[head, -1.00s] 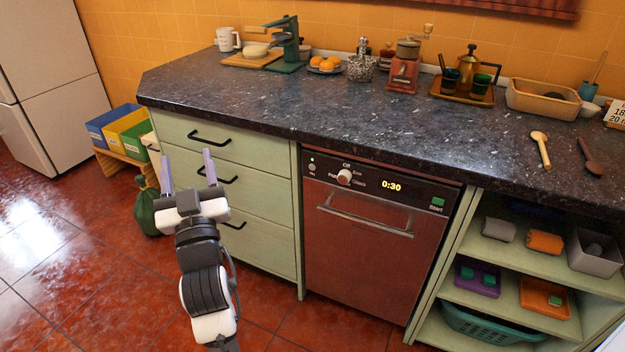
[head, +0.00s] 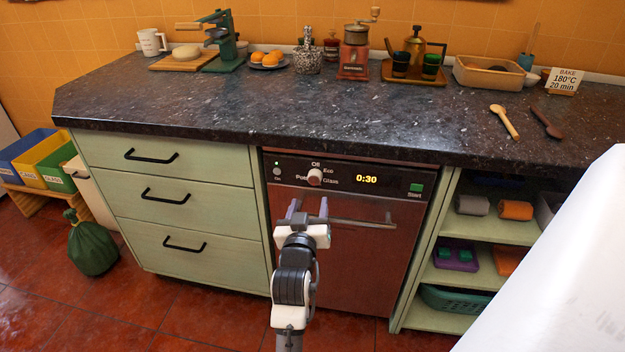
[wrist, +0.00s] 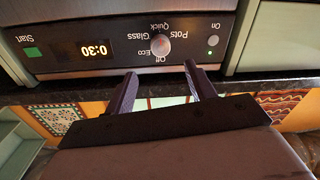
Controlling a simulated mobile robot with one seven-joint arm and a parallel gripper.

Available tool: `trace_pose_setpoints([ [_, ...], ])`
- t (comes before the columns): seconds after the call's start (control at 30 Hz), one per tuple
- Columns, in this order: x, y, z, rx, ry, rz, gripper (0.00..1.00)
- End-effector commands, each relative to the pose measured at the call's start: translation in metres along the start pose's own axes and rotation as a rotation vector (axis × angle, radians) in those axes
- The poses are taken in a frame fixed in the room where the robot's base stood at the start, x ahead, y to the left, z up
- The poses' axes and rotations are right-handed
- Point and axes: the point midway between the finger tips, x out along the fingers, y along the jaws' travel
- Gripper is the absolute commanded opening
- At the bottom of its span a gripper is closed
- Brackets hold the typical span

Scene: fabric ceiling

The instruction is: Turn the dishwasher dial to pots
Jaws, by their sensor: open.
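The dishwasher (head: 375,265) has a dark control panel and a metal door with a bar handle. Its pale round dial (head: 315,177) has Off above it, Eco and Glass to the right and Pots to the left. The dial's pointer is too small to read. My gripper (head: 308,205) is open and empty, just below the dial and in front of the handle. In the wrist view, which is upside down, the dial (wrist: 160,43) lies ahead between the lines of my two fingertips (wrist: 159,72), apart from them. Pots is at its right there.
The green Start button (head: 416,188) and a display reading 0:30 (head: 367,179) sit right of the dial; the On button (head: 277,172) sits left. The door handle (head: 360,223) runs close by my fingers. The worktop (head: 240,110) overhangs above. Drawers (head: 170,195) stand left, open shelves right.

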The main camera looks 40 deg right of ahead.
Motion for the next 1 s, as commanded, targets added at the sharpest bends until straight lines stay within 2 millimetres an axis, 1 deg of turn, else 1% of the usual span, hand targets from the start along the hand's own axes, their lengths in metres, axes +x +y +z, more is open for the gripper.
trace_pose_setpoints([
  [0.03,0.01,0.001,-0.004,0.005,0.0,0.003,0.55],
  [0.1,0.023,0.001,-0.003,0.006,-0.001,0.002,0.55],
  [0.3,0.057,0.001,-0.002,0.006,0.0,0.001,0.55],
  [0.5,0.082,0.001,-0.001,0.004,0.0,0.001,0.55],
  [0.7,0.093,-0.001,-0.001,0.001,0.002,-0.001,0.55],
  [0.97,0.094,-0.001,-0.001,0.001,0.002,-0.001,0.55],
  [1.0,0.094,-0.001,-0.001,0.001,0.002,-0.001,0.51],
])
